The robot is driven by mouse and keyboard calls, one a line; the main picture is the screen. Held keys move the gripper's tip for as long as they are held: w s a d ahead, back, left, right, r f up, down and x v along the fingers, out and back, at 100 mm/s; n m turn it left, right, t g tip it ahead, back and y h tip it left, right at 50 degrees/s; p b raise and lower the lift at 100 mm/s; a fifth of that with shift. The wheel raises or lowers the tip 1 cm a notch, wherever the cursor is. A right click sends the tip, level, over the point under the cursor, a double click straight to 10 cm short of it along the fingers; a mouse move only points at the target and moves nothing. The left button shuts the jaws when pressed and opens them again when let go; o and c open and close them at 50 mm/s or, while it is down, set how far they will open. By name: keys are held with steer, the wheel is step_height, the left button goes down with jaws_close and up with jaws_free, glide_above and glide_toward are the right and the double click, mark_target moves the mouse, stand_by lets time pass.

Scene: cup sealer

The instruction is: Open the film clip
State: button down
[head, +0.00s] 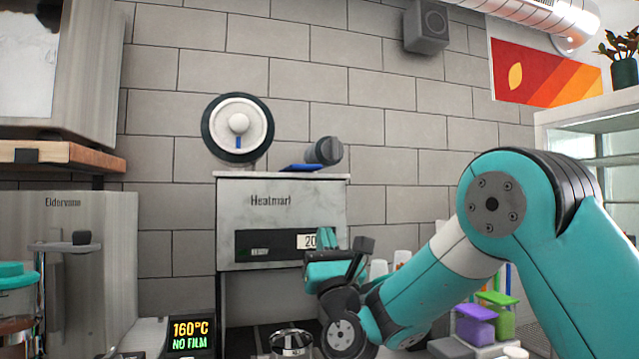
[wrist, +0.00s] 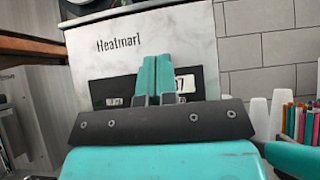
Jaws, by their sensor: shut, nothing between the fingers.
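The cup sealer (head: 270,205), a pale box marked "Heatmarl", stands against the wall and also shows in the wrist view (wrist: 190,40). A white round reel (head: 221,128) with a dark rim sits above it, with a small upright blue piece (head: 238,143) below its hub. A flat blue piece (head: 299,168) lies on the sealer's top beside a dark grey cylinder (head: 329,150). I cannot tell which is the film clip. My gripper (head: 327,238) is before the sealer's front panel, below these parts. Its teal fingers (wrist: 155,75) are shut together and empty.
A small display (head: 191,336) reads "160°C NO FILM". A metal cup (head: 291,342) stands below the sealer. Green and purple containers (head: 476,325) are at the right. A wooden shelf (head: 60,153) juts out at the left.

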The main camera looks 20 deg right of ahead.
mark_target(310, 170)
steer(key=p+x, duration=1)
steer(key=p, duration=0.2)
steer(key=shift+w+a+r, duration=0.1)
steer(key=shift+a+r, duration=0.05)
steer(key=shift+r, duration=0.3)
step_height(310, 170, up, 2)
steer(key=shift+r+p, duration=0.1)
steer(key=shift+p, duration=1.05)
steer(key=shift+r+p, duration=0.45)
steer(key=shift+p, duration=0.1)
